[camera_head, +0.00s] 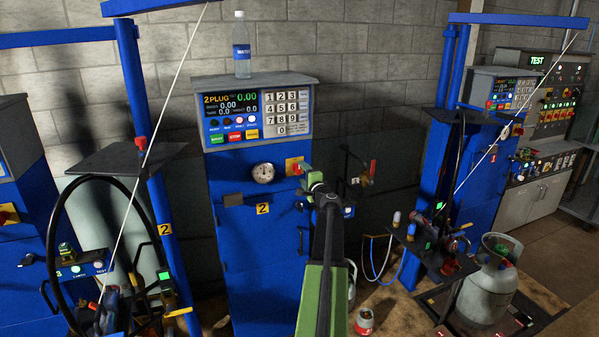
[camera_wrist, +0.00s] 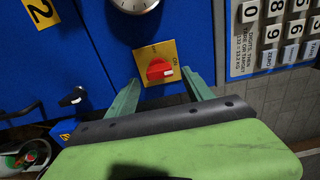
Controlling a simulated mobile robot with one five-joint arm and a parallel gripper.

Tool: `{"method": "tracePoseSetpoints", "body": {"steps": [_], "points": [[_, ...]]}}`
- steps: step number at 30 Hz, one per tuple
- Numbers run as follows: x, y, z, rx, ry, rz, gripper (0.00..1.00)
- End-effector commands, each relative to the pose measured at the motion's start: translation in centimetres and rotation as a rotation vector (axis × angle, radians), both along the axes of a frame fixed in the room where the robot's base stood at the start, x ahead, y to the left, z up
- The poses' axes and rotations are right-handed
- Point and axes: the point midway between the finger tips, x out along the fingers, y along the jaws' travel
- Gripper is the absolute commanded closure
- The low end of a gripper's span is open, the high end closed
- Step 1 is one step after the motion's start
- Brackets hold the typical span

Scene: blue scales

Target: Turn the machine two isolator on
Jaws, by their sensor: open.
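The machine two isolator is a red rotary knob on a yellow plate on the front of the blue machine cabinet (camera_head: 228,215). In the head view the yellow plate (camera_head: 291,165) is partly covered by my gripper (camera_head: 312,183). In the wrist view the red knob (camera_wrist: 159,71) lies crosswise with a white mark at its right end, and lettering reading "ON" shows on the plate above right. My gripper (camera_wrist: 161,77) is open, its green fingers on either side of the knob in the picture. I cannot tell whether they touch it.
A round gauge (camera_head: 262,173) sits left of the isolator. A keypad and display panel (camera_head: 257,112) is above, with a water bottle (camera_head: 241,45) on top. A small black handle (camera_wrist: 73,97) shows left in the wrist view. A gas cylinder (camera_head: 487,285) stands right.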

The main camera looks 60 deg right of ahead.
Motion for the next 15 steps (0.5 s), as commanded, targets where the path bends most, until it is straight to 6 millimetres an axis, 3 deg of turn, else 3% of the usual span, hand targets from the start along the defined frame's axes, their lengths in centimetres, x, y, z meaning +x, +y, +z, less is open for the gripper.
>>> {"method": "tracePoseSetpoints", "body": {"steps": [1,9,15], "points": [[-1.5,1.4,0.0,0.0,0.0,-0.001,0.4],[-7.4,5.8,0.0,0.0,0.0,-0.001,0.4],[-10.0,7.6,0.0,0.0,0.0,0.001,0.4]]}}
